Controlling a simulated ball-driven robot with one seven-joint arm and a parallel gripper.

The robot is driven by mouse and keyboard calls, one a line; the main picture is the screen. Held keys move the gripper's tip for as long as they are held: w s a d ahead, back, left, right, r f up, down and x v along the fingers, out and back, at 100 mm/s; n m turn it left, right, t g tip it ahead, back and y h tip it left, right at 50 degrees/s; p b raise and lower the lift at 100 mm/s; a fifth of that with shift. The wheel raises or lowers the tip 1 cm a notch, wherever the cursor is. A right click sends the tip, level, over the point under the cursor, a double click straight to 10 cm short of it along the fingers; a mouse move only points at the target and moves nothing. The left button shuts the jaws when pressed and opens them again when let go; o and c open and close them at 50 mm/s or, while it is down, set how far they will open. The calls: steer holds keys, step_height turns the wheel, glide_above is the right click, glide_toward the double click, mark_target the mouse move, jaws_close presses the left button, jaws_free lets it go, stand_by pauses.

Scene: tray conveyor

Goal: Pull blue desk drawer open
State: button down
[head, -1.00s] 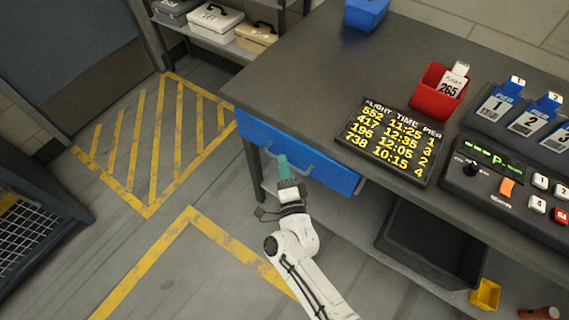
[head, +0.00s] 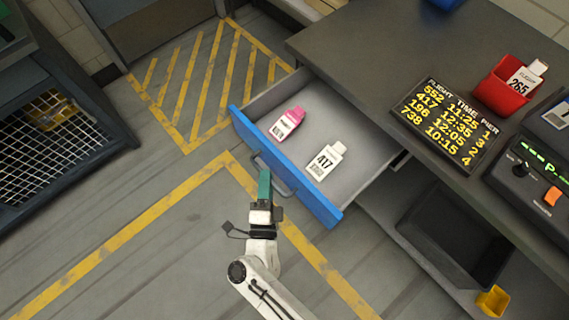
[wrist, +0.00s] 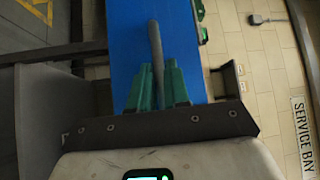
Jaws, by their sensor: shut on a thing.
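The blue desk drawer (head: 318,203) stands well out from under the dark desk in the head view, its grey inside showing. Inside lie a pink tag (head: 286,124) and a white tag marked 417 (head: 326,160). A grey bar handle (head: 272,176) is on the blue front. My gripper (head: 264,174), with green fingers, is at the handle. In the wrist view the fingers (wrist: 158,80) are shut on the handle (wrist: 156,48), with the blue drawer front (wrist: 178,40) behind.
The desk top (head: 365,45) carries a flight board (head: 444,122), a red bin (head: 503,90) and a control panel. A black bin (head: 455,235) and a yellow cup (head: 492,301) are on the lower shelf. A mesh cage (head: 55,120) stands at left. The floor before the drawer is clear.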

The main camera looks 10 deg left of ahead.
steer(key=shift+s+a+f, duration=0.1)
steer(key=shift+s+a, duration=0.5)
steer(key=shift+s, duration=0.25)
steer(key=shift+s+a, duration=0.55)
steer(key=shift+s, duration=0.25)
steer(key=c, duration=1.2)
jaws_free()
steer(key=shift+o, duration=0.2)
steer(key=b+v, duration=0.2)
steer(key=v, duration=0.8)
steer(key=shift+s, duration=0.35)
